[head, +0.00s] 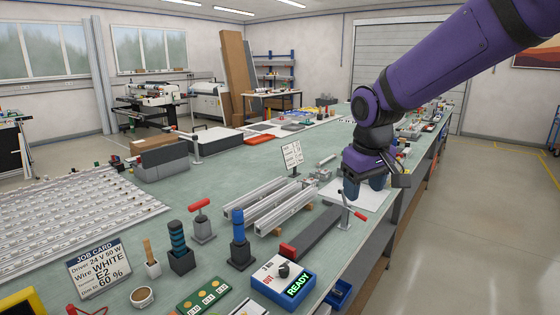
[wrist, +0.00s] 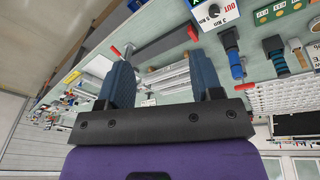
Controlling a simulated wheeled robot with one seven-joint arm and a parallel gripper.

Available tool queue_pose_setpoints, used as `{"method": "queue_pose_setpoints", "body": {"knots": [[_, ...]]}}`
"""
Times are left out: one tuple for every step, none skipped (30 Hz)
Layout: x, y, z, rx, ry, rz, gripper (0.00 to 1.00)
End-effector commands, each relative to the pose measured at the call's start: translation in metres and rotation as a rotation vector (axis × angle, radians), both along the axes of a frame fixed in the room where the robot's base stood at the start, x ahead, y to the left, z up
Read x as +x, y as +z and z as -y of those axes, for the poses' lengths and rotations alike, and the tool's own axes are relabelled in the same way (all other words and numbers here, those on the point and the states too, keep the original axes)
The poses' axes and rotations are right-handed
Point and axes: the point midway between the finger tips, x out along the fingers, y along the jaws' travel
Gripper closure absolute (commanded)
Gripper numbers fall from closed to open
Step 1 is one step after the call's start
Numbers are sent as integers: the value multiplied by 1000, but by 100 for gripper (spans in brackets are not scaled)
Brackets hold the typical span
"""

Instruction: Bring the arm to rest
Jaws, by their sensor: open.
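My gripper (head: 365,188) hangs from my purple arm (head: 430,70) over the right side of the workbench, above a white sheet (head: 375,195). In the wrist view my gripper (wrist: 163,82) has its two blue fingers wide apart, with nothing held between them. The head view shows the fingers only partly, behind a small clamp with a red handle (head: 361,216).
The green bench (head: 230,165) holds aluminium profiles (head: 290,200), a blue-handled tool (head: 238,225), a red-handled tool (head: 200,220), a READY box (head: 283,280), a job card (head: 99,268) and an LED panel (head: 70,210). Open floor (head: 480,230) lies right of the bench.

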Motion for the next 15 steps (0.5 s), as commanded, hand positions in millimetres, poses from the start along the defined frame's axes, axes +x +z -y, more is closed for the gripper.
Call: {"method": "queue_pose_setpoints", "body": {"knots": [[-13,12,11,3,-23,20,40],[-20,18,17,5,-38,29,40],[-30,25,25,8,-55,41,40],[-37,29,30,11,-69,49,40],[-44,34,35,15,-82,57,40],[-55,39,42,19,-100,69,40],[-62,43,48,22,-113,78,40],[-70,47,53,26,-127,85,40],[-81,52,59,31,-145,96,40],[-89,55,64,36,-158,104,40],[-97,58,69,41,-171,114,40],[-108,61,75,48,-188,124,40],[-116,63,79,53,-201,133,40],[-124,65,83,58,-213,141,40],[-135,67,88,66,-231,153,40]]}}
